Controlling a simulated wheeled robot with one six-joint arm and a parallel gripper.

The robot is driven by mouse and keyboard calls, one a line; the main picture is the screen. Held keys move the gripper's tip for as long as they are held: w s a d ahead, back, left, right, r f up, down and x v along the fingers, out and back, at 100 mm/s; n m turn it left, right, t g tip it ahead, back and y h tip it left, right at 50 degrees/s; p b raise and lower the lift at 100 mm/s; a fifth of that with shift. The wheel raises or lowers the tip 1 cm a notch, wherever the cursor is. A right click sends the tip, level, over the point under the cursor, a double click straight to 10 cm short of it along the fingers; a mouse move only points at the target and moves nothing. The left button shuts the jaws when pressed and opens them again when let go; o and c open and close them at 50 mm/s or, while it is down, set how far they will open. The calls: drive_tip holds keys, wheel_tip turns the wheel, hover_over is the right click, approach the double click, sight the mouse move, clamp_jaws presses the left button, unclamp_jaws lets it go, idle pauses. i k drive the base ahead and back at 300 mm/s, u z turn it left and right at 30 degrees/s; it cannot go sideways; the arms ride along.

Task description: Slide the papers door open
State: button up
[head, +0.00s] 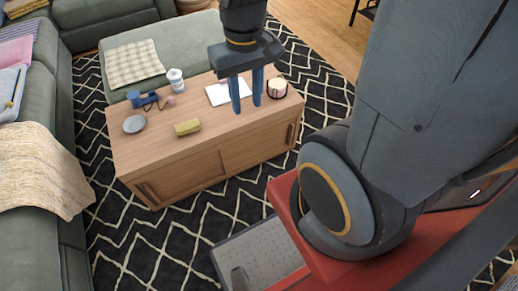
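The wooden coffee table (158,150) has two sliding door panels on its near long side. The left door (185,180) has a dark slot handle (148,191) near its left end. The right door (258,151) has a dark handle (290,134) near its right end. Both doors look shut, and what is behind them is hidden. I cannot tell which one is the papers door. My gripper (247,92) points down above the table's right part, its two blue fingers apart with nothing seen between them. It is apart from both doors.
On the table top are a white sheet (217,96), a candle (277,88), a yellow-green block (187,128), a grey dish (134,124) and blue items (142,99). A cup (176,80) stands toward the back. Green sofas (28,118) line the left. Patterned rug (150,245) lies before the doors.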

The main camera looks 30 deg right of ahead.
sight(238, 154)
drive_tip(key=u, duration=1.05)
drive_tip(key=k, duration=0.75)
drive_tip(key=z, duration=1.1)
